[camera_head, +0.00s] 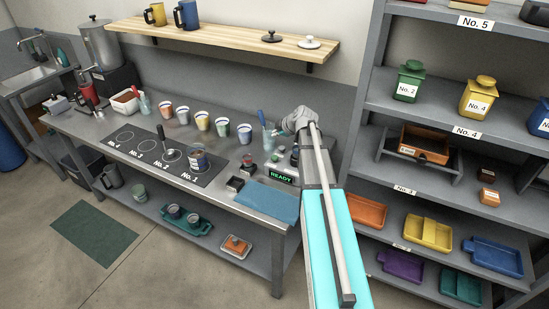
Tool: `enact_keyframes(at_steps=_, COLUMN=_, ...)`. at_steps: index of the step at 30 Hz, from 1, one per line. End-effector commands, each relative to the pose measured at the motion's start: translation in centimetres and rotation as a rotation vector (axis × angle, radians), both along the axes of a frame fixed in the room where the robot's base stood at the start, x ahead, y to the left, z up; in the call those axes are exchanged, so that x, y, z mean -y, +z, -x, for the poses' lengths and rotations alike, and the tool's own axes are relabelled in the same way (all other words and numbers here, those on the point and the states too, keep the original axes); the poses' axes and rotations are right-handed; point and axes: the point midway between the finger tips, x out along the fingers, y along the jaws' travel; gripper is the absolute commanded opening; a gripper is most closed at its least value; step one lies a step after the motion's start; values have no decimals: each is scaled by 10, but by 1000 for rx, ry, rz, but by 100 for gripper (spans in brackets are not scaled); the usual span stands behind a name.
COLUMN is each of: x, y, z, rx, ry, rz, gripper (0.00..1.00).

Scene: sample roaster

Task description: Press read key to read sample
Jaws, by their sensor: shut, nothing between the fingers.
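The device with a green READY display (281,177) sits at the right end of the steel counter. My arm passes close to its right side and covers part of that area. Small red and green parts show just above the display, but I cannot tell which of them is the read key. My arm's grey wrist end is above and behind the device.
A blue mat (267,202) lies in front of the device. Several cups line the counter's back, and a can (198,162) stands on the black numbered strip (150,152). A grey shelf rack (440,118) with jars and trays stands right. A wooden shelf (225,38) hangs above.

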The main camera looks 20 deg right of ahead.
Motion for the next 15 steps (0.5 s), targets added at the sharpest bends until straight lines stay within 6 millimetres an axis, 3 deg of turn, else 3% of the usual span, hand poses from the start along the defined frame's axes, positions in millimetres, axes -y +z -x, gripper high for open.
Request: enact_keyframes(at_steps=15, x=0, y=-15, z=0, rx=-2, ry=-1, rz=-1, gripper=0)
